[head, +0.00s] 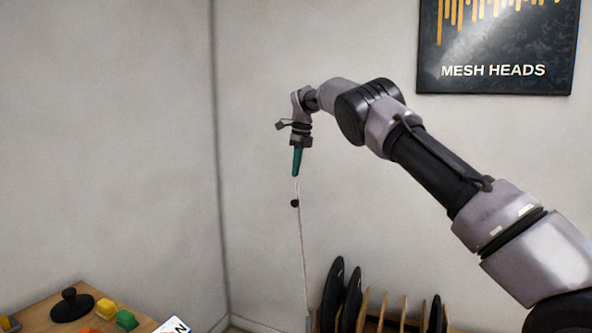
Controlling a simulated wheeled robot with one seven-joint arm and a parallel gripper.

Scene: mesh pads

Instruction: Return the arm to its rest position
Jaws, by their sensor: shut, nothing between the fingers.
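My arm reaches in from the lower right and is raised across the middle of the head view. My gripper (296,172) hangs at its left end, pointing down in front of the wall. Its narrow teal tip looks closed, and I see nothing held in it.
A thin pale rod with a black knob (295,203) stands below the gripper; its distance is unclear. A wooden rack (405,313) holds black discs (334,294) at the bottom. A wooden table (38,309) at lower left bears a black knobbed object (71,306) and coloured blocks (126,320).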

